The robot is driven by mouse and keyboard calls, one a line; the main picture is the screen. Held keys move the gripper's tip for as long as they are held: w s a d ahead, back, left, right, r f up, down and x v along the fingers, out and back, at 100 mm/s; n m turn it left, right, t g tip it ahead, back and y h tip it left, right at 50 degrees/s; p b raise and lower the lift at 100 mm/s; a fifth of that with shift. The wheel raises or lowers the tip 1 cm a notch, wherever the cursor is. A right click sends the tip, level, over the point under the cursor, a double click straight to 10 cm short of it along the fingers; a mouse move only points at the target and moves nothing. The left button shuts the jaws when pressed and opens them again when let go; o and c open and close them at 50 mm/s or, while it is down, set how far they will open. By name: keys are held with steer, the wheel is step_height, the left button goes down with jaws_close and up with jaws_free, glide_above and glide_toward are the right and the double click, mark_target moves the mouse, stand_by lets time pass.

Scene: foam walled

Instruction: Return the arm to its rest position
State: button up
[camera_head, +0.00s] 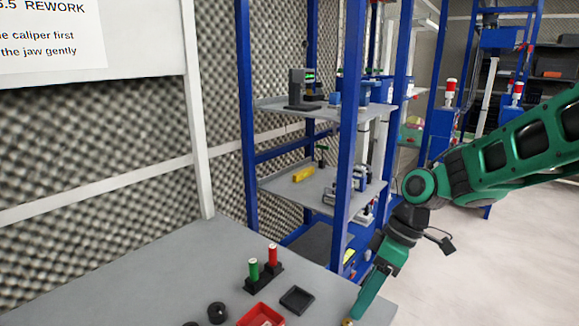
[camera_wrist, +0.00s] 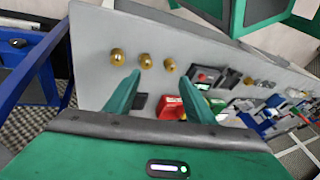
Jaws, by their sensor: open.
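My green arm with black joints reaches in from the right side of the head view and bends downward. My gripper (camera_head: 362,306) points down at the right edge of the grey table (camera_head: 190,270). In the wrist view my gripper (camera_wrist: 155,92) has its two green fingers apart, with nothing held between them. Three brass round pieces (camera_wrist: 145,61) lie in a row on the table beyond the fingertips. A small brass piece (camera_head: 347,322) shows just beside the gripper at the bottom of the head view.
A red tray (camera_head: 262,316), a black square tray (camera_head: 297,299) and a black holder (camera_head: 263,278) with green and red cylinders stand on the table. A blue-framed shelf (camera_head: 350,130) with instruments stands behind it. Open floor (camera_head: 480,250) lies to the right, under my arm.

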steer(key=s+d+r+m+h, duration=0.1)
steer(key=s+d+m, duration=0.15)
steer(key=d, duration=0.25)
steer(key=s+d+m+t+h, duration=0.1)
steer(key=d+m, duration=0.2)
steer(key=d, duration=0.1)
steer(key=s+d+r+m+h, duration=0.1)
steer(key=s+d+m, duration=0.15)
steer(key=d, duration=0.25)
steer(key=s+d+r+m+h, duration=0.1)
steer(key=s+d+m, duration=0.9)
steer(key=s+d, duration=0.1)
steer(key=shift+s, duration=0.65)
steer(key=shift+d, duration=0.1)
steer(key=shift+w+f+h, duration=0.25)
steer(key=shift+w+h, duration=0.05)
steer(key=shift+w, duration=0.35)
